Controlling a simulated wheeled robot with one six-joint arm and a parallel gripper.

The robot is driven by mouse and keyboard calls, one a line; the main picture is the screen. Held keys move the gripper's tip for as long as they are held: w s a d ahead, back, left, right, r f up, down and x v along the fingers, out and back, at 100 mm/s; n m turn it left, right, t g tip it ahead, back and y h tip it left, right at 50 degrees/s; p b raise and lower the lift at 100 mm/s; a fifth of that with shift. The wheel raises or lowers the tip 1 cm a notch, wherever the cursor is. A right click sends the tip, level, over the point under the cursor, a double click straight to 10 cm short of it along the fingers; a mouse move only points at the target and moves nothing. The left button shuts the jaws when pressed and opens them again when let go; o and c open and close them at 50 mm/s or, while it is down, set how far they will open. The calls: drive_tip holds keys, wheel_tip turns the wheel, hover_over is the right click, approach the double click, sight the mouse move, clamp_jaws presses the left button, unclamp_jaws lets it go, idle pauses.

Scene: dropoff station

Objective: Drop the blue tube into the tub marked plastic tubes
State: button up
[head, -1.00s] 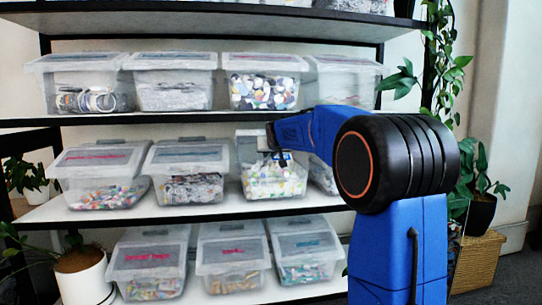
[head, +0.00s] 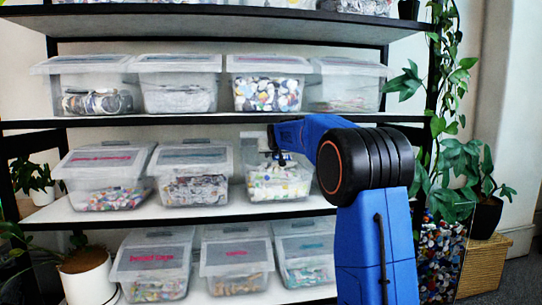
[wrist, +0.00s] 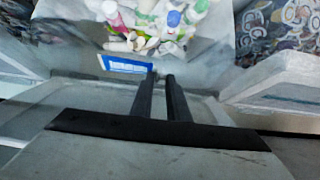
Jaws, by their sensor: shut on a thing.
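My gripper (wrist: 161,78) is shut on the blue tube (wrist: 124,63), a small flat blue piece with a white face sticking out to the left of the fingertips. In the head view my gripper (head: 281,155) is over a clear tub (head: 278,199) on the middle shelf, at the tub's upper part. This tub's lid appears raised, and its inside holds white tubes and bottles with coloured caps, seen also in the wrist view. I cannot read its label. The tube hangs over the contents, apart from them as far as I can tell.
Lidded tubs stand close on the left, one with a dark label (head: 194,187) and one with a pink label (head: 104,190). The upper shelf edge (head: 200,119) runs just above my gripper. Plants (head: 460,160) stand on the right.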

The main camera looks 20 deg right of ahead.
drive_tip(key=o, duration=0.9)
drive_tip(key=shift+s, duration=0.1)
drive_tip(key=v, duration=1.7)
drive_tip(key=shift+s+r, duration=0.1)
drive_tip(key=s+a+f+n+g+y, duration=0.1)
drive_tip(key=s+a+f, duration=0.4)
drive_tip(key=s+f, duration=0.6)
drive_tip(key=s+a+f+n+g+y, duration=0.1)
drive_tip(key=s+a+f+g, duration=0.3)
drive_tip(key=s+f, duration=0.8)
drive_tip(key=s+a+f+n+g+y, duration=0.1)
drive_tip(key=s+a+f, duration=0.6)
drive_tip(key=s, duration=1.9)
drive_tip(key=shift+s+a+f+g+y, duration=0.15)
drive_tip(key=shift+f+g, duration=0.25)
drive_tip(key=shift+f, duration=0.7)
drive_tip(key=shift+s+a+f+g+y, duration=0.15)
drive_tip(key=shift+f+g, duration=0.25)
drive_tip(key=shift+f, duration=0.7)
